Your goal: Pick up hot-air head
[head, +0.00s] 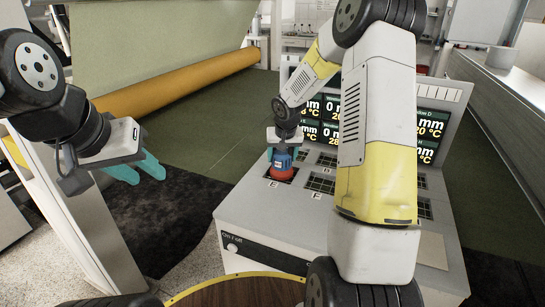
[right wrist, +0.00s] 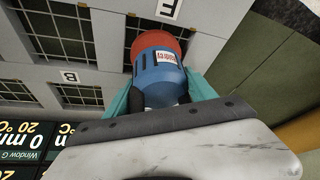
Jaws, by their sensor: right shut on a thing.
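The hot-air head (head: 281,164) is a small blue cylinder with a red-orange lower end. It stands on the dark grid window marked E on the grey console (head: 245,213). In the right wrist view the hot-air head (right wrist: 157,68) sits between the teal fingers, which touch its sides. My right gripper (head: 283,152) is shut on it from above. In the head view its fingers are partly hidden by the wrist. My left gripper (head: 140,168) hangs at the left with its teal fingers apart and empty, away from the console.
Other grid windows (head: 321,183) lie beside it on the console top. Display screens (head: 431,122) stand behind, partly hidden by my right arm. An orange roll (head: 180,82) and green sheet are at the back left. A metal counter (head: 510,85) runs along the right.

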